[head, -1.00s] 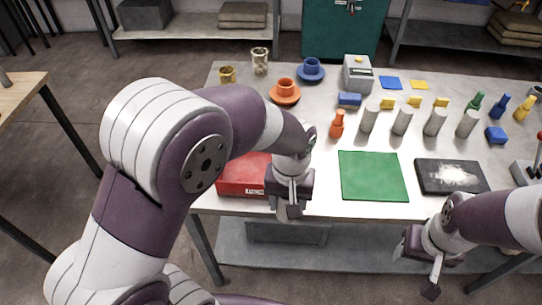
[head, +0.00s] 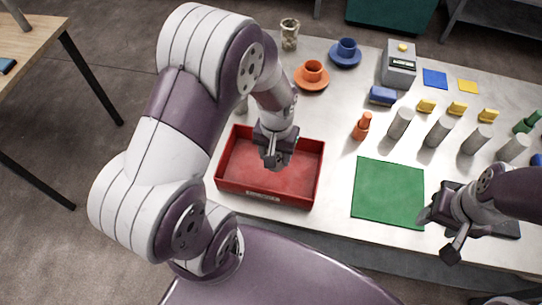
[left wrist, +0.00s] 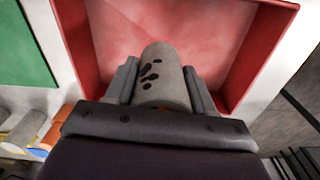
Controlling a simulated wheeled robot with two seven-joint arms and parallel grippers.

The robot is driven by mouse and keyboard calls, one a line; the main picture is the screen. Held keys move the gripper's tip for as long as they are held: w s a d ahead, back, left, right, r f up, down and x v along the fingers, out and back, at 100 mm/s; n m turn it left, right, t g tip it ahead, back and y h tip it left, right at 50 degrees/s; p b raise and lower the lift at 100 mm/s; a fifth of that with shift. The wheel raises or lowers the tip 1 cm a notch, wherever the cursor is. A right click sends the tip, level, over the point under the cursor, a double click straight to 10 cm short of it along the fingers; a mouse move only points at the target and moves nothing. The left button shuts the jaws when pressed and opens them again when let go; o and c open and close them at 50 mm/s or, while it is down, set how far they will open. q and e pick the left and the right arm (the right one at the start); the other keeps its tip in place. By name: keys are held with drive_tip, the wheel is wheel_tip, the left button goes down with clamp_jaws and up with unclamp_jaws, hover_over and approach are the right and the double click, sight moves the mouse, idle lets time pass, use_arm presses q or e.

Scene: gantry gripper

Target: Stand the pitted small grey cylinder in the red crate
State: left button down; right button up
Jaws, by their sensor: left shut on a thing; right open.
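The red crate (head: 234,183) stands on the table in the left half of the head view, its inside facing up. My left gripper (head: 276,162) is over the crate. In the left wrist view its two fingers are shut on the small grey cylinder (left wrist: 160,77), which shows several dark pits on its side. The red crate (left wrist: 236,50) lies beyond the cylinder there. I cannot tell whether the cylinder touches the crate floor; in the head view the gripper hides it. My right gripper (head: 437,233) is open and empty by the front right of the green mat.
The green mat (head: 388,192) lies right of the crate. Several grey cylinders (head: 438,131) stand behind it, with an orange bottle-like piece (head: 362,126) at their left. An orange cup and saucer (head: 312,77) and a blue cup and saucer (head: 345,53) stand at the back.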

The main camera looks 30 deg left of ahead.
use_arm(q)
drive_tip(key=shift+w+a+f, duration=0.35)
drive_tip(key=shift+a+f, duration=0.4)
drive_tip(key=shift+f, duration=0.15)
drive_tip(key=f, duration=0.3)
drive_tip(key=shift+s+f+p, duration=0.1)
drive_tip(key=shift+s+p, duration=0.2)
drive_tip(key=shift+p, duration=0.05)
drive_tip(key=shift+w, duration=0.1)
drive_tip(key=shift+f, duration=0.1)
drive_tip(key=shift+c, duration=2.1)
unclamp_jaws()
drive_tip(key=shift+d, duration=0.1)
